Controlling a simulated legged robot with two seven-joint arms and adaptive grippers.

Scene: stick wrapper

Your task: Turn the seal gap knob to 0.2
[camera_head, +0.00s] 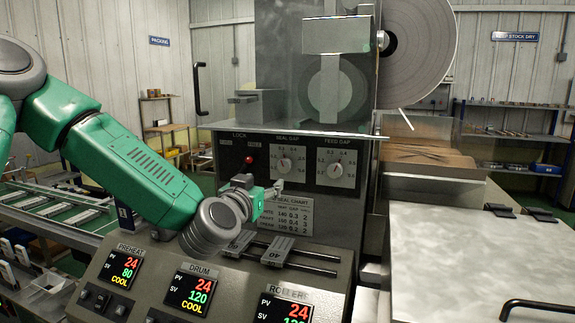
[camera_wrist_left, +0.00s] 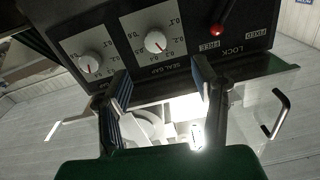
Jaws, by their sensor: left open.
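The seal gap knob (camera_head: 284,164) is a pale round knob on a white dial plate on the dark panel of the machine. In the left wrist view the seal gap knob (camera_wrist_left: 155,42) appears upside down, beyond the fingertips and between their lines. I cannot read its setting for sure. My left gripper (camera_head: 262,187) is in front of the panel, just below the knob and apart from it. In the wrist view its two fingers (camera_wrist_left: 163,85) are spread with nothing between them. My right gripper is not in view.
The feed gap knob (camera_head: 335,171) is right of the seal gap knob. A red-tipped lock lever (camera_head: 249,160) is close on its left. A clear shelf edge (camera_head: 290,129) juts out above the panel. Below are rails with grey blocks (camera_head: 278,251) and the sloped temperature console (camera_head: 195,268).

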